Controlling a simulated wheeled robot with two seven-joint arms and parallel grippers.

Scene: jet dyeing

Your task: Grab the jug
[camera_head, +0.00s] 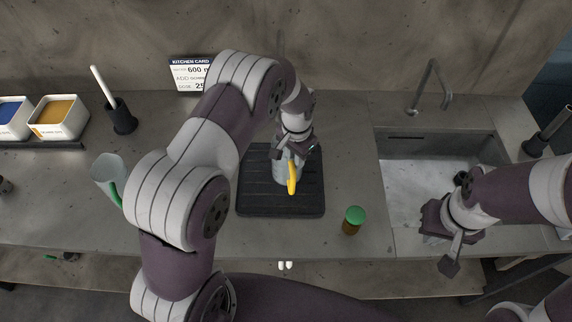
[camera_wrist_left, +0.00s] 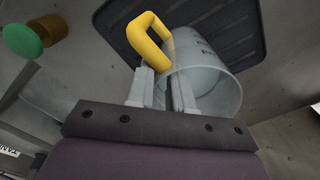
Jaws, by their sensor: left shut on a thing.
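The jug (camera_head: 281,181) is a pale see-through vessel with a yellow handle (camera_head: 292,177), standing on a black ribbed mat (camera_head: 255,207). In the left wrist view the jug (camera_wrist_left: 222,82) has its open rim towards the camera and dark print on its inner wall. My left gripper (camera_head: 291,151) is over the jug from above. Its fingers (camera_wrist_left: 162,90) are shut on the jug's wall beside the handle. My arm hides part of the mat. My right gripper (camera_head: 440,245) is by the sink's front edge, away from the jug; its finger gap is unclear.
A green-capped brown jar (camera_head: 353,220) stands right of the mat. Another clear jug (camera_head: 108,172) with a green handle stands at left, partly behind my arm. A sink (camera_head: 430,165) with a tap is at right. Containers and a black holder (camera_head: 121,117) are at back left.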

